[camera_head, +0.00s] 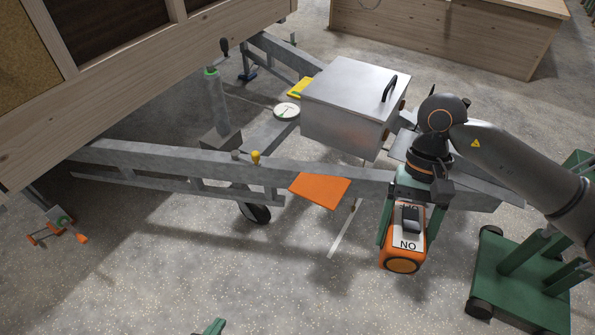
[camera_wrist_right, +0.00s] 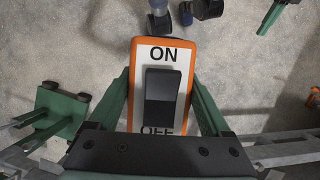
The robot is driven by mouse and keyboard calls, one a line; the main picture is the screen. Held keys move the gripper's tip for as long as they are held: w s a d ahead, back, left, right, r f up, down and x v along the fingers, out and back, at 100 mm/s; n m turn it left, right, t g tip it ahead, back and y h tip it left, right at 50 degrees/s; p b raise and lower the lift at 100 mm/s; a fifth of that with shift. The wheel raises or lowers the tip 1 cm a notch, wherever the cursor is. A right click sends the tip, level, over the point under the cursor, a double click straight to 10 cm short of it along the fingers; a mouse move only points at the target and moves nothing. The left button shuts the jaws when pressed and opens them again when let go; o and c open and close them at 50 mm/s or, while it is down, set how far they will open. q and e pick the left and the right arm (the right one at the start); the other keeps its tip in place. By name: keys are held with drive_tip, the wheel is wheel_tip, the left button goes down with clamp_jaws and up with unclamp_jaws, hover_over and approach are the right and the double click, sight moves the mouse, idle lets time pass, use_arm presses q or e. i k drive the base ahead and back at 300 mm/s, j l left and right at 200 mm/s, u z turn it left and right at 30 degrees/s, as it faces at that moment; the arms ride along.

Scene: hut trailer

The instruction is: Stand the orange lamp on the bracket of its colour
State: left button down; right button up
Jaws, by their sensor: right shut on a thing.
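The orange lamp (camera_head: 403,240) is a boxy orange body with a white label and a dark switch on its face. It also shows in the wrist view (camera_wrist_right: 185,55), with "ON" readable and the other end of the label partly hidden. My right gripper (camera_head: 405,222) is shut on its sides and holds it in front of the trailer frame. A flat orange bracket plate (camera_head: 320,190) sticks out from the near frame rail, left of the lamp and apart from it. Only a green tip of my left gripper (camera_head: 213,327) shows at the bottom edge; its jaws are cut off.
The grey trailer rail (camera_head: 150,157) runs beside the orange plate. A metal box (camera_head: 350,105) with a black handle sits on the frame behind. A yellow plate (camera_head: 299,88) and a white disc (camera_head: 287,110) lie farther back. The floor in front is mostly clear.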

sight(321, 185)
drive_tip(key=i+l+u, duration=0.25)
drive_tip(key=u, duration=0.15)
drive_tip(key=i+l+u, duration=0.6)
drive_tip(key=l+u, duration=0.15)
drive_tip(key=l, duration=0.15)
